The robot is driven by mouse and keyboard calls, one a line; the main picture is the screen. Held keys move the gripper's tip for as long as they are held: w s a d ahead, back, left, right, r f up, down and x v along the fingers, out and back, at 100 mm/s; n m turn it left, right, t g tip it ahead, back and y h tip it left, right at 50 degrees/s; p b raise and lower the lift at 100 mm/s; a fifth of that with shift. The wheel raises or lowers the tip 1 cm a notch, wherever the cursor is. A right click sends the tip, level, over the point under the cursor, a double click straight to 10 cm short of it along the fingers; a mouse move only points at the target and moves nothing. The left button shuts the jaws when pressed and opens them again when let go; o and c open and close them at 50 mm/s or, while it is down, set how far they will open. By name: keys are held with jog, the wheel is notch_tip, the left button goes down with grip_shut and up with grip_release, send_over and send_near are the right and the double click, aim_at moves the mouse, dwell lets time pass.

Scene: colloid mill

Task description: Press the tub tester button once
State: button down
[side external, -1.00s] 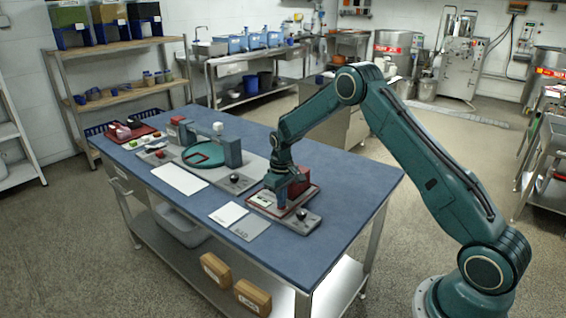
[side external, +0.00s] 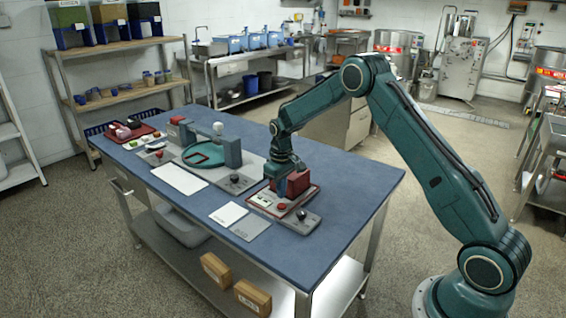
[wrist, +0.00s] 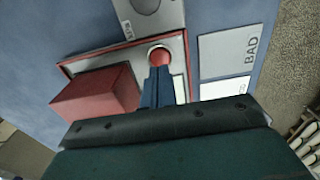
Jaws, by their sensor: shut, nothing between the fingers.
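The tub tester (side external: 265,208) is a grey panel with a red rim on the blue table. A red block (side external: 298,183) stands on the tester, left of the fingers in the wrist view (wrist: 97,97). My gripper (wrist: 160,70) is shut and empty, pointing down over the tester. Its blue fingertips sit close to the button, just below it in the wrist view, and do not cover it. The exact height of the tips is unclear.
A black knob on a grey plate (side external: 301,214) adjoins the tester. A white card (side external: 229,214) and a grey card marked BAD (wrist: 233,50) lie beside it. A green round dish (side external: 203,157) and a white sheet (side external: 180,179) are farther left. The table's right part is clear.

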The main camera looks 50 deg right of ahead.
aim_at(282, 205)
jog(key=shift+r, duration=2)
jog(key=shift+r, duration=1.1)
dwell(4.9)
